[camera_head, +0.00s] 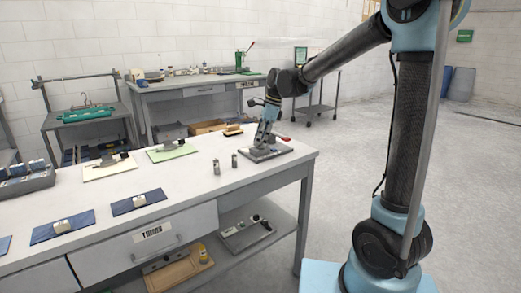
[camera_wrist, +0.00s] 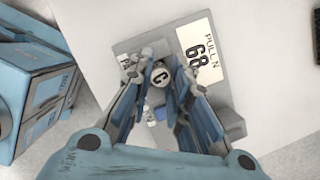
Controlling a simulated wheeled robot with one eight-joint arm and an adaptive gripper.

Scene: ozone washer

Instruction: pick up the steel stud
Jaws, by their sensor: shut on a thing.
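The steel stud (camera_wrist: 159,74) shows in the wrist view as a round grey top marked "C". It stands over a grey plate (camera_wrist: 130,45) with a label reading "PULL N 68". My gripper (camera_wrist: 161,84) has its two fingers on either side of the stud and is shut on it. In the head view my gripper (camera_head: 262,143) points down over the same plate (camera_head: 284,151) near the bench's right end. The stud is hidden there by the fingers. I cannot tell whether it is clear of the plate.
Two small metal cylinders (camera_head: 216,168) stand left of the plate on the white bench (camera_head: 190,190). The bench's right edge is close.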

